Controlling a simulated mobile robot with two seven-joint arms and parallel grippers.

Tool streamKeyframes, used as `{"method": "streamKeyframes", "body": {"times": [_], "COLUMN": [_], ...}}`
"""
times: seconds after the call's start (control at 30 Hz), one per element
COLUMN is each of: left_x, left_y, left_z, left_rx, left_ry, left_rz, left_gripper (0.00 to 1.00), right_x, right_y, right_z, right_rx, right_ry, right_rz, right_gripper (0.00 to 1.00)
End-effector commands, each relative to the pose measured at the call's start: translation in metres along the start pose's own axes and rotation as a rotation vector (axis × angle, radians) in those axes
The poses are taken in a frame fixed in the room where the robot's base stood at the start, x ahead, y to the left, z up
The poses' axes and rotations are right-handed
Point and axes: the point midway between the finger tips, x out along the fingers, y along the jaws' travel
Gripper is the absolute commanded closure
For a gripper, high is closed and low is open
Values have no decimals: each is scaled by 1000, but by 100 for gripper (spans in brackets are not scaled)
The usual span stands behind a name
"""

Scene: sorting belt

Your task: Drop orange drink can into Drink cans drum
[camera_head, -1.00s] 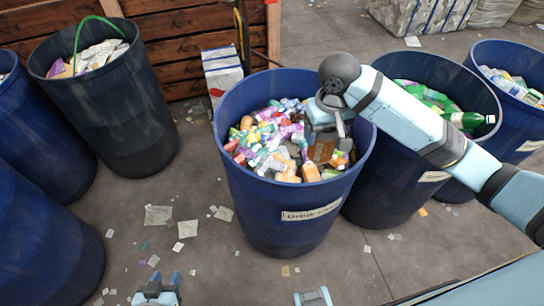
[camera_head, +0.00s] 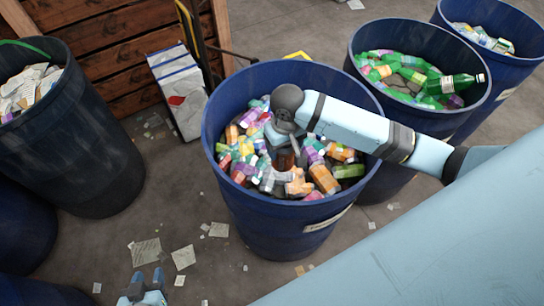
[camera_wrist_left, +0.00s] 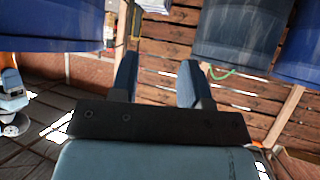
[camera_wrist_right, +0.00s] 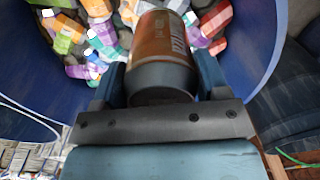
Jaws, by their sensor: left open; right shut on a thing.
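The orange drink can (camera_wrist_right: 163,50) is held between the fingers of my right gripper (camera_wrist_right: 160,82), which is shut on it. In the head view my right gripper (camera_head: 282,138) is over the mouth of the blue Drink cans drum (camera_head: 305,222), around its middle. The can there is small and mostly hidden by my wrist. The drum holds many colourful cans, which fill the background of the right wrist view beneath the held can. My left gripper (camera_head: 145,290) is low at the front left, outside the drum. In the left wrist view (camera_wrist_left: 158,78) it is open and empty.
A blue drum with green bottles (camera_head: 462,112) stands right of the Drink cans drum, with another drum (camera_head: 522,72) behind it. A dark drum of paper (camera_head: 80,150) stands at left. A white stack (camera_head: 178,90) is by the wooden wall. Paper scraps litter the floor between.

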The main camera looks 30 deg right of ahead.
Motion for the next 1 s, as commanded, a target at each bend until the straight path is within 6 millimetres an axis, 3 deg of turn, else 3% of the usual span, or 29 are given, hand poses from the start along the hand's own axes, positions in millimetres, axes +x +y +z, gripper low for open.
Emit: {"method": "streamKeyframes", "body": {"times": [0.03, 0.1, 0.23, 0.53, 0.8, 1.0], "left_x": [4, 4, -3, -10, -13, -15], "left_y": [0, 0, 3, 0, -2, -3], "left_z": [5, 6, 12, 3, -8, -11], "left_rx": [7, 16, 20, 21, 19, 19], "left_ry": [3, 1, -16, -15, -7, -7], "left_rz": [4, 9, 17, 9, 2, -1], "left_gripper": [57, 57, 57, 57, 57, 57], "right_x": [22, 34, 35, -2, -45, -72], "right_y": [1, 4, 12, 47, 89, 114], "right_z": [5, 5, -8, -61, -106, -129], "right_rx": [-17, -73, -291, -1047, -1698, -2055], "right_ry": [-3, 1, 2, -11, -19, -13], "right_rz": [2, 6, 13, 18, 15, 10], "right_gripper": [54, 54, 54, 54, 54, 54]}}
